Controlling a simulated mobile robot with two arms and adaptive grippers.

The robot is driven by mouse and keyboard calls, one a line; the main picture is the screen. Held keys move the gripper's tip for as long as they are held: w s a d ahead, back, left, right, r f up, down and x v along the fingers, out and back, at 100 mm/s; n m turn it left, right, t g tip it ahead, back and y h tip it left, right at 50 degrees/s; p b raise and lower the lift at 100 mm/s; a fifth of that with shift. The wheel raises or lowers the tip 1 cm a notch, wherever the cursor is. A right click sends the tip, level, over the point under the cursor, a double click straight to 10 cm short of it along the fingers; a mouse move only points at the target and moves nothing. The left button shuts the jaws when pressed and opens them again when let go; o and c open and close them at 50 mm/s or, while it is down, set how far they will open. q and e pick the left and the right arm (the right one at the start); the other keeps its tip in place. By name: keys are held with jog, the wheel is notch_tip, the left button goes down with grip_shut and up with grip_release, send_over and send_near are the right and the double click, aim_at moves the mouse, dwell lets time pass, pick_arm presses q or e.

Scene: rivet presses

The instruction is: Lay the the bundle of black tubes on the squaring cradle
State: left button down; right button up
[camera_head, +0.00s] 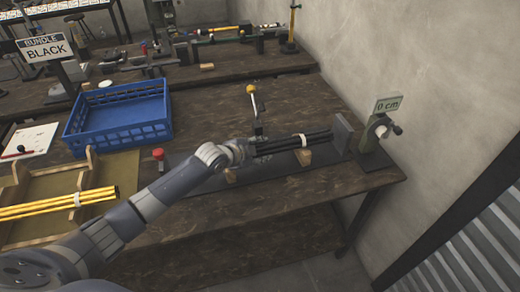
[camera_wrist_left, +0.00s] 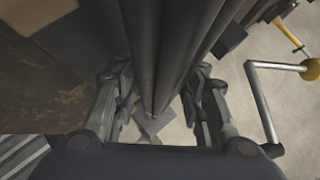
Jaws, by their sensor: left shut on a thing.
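The bundle of black tubes (camera_head: 285,145) has a white band near its right part. My left gripper (camera_head: 250,151) is shut on the bundle at its left part. In the left wrist view the black tubes (camera_wrist_left: 168,45) run between the two fingers (camera_wrist_left: 158,105). The squaring cradle (camera_head: 262,170) is a dark base with wooden blocks and a grey end plate (camera_head: 342,132) at its right. The bundle lies over the cradle, its right end near the end plate. I cannot tell whether it touches the blocks. My right gripper is not in view.
A blue crate (camera_head: 120,143) stands at the left by a "BUNDLE BLACK" sign (camera_head: 45,48). Yellow tubes (camera_head: 50,206) lie in a wooden rack. A yellow-knobbed lever (camera_head: 252,96) stands behind the cradle.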

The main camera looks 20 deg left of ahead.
pick_arm(q)
jog(key=shift+w, duration=0.15)
jog(key=c, duration=0.9)
grip_release()
jog(key=shift+s+f, duration=0.25)
jog(key=shift+f, duration=0.1)
jog(key=v, duration=1.2)
jog(key=shift+w+r, duration=0.1)
jog(key=shift+r, duration=0.2)
